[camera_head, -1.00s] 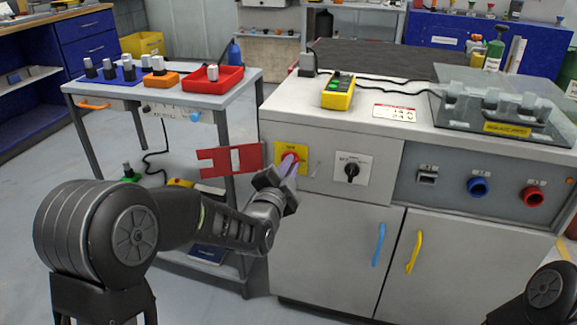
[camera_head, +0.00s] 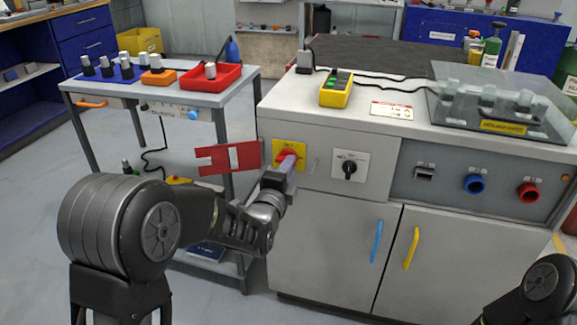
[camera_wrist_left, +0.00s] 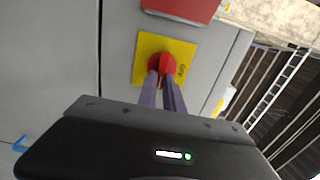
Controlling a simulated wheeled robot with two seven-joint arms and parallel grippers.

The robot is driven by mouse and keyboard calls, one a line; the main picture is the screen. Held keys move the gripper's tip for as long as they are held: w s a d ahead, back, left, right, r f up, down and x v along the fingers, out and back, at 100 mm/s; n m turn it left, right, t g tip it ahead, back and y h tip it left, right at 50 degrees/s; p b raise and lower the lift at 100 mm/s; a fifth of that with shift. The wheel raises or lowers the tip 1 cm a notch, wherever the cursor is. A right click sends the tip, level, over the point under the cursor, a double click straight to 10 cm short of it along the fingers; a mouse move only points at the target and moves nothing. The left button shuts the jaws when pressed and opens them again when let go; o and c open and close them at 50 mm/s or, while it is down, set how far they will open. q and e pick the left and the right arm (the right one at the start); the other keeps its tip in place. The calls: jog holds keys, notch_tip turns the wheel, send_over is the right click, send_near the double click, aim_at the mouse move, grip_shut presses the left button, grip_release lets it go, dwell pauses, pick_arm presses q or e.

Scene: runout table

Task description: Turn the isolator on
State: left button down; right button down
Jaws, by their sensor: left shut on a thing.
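The isolator is a red rotary handle (camera_head: 287,157) on a yellow plate (camera_head: 280,150) on the front of the grey cabinet. In the left wrist view the red handle (camera_wrist_left: 171,64) stands on its yellow plate (camera_wrist_left: 186,46). My left gripper (camera_head: 288,165) is at the handle, its purple fingers shut on it; the fingers also show in the wrist view (camera_wrist_left: 164,80). The fingers and wrist hide part of the handle. A red hasp-shaped plate (camera_head: 229,158) sits just left of the yellow plate. My right gripper is out of view; only part of my right arm shows at lower right.
A black rotary switch (camera_head: 349,168) on a white plate is right of the isolator. Blue (camera_head: 376,241) and yellow (camera_head: 411,248) door handles are below. A yellow pendant box (camera_head: 337,90) lies on the cabinet top. A trolley (camera_head: 170,97) with padlock-like items stands at left.

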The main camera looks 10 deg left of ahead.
pick_arm(q)
jog(key=c, duration=1.5)
grip_release()
jog(key=shift+s, duration=0.1)
jog(key=s, duration=0.5)
jog(key=s+p, duration=0.1)
jog(key=s, duration=0.1)
jog(key=shift+s+a, duration=0.25)
jog(key=shift+s, duration=0.05)
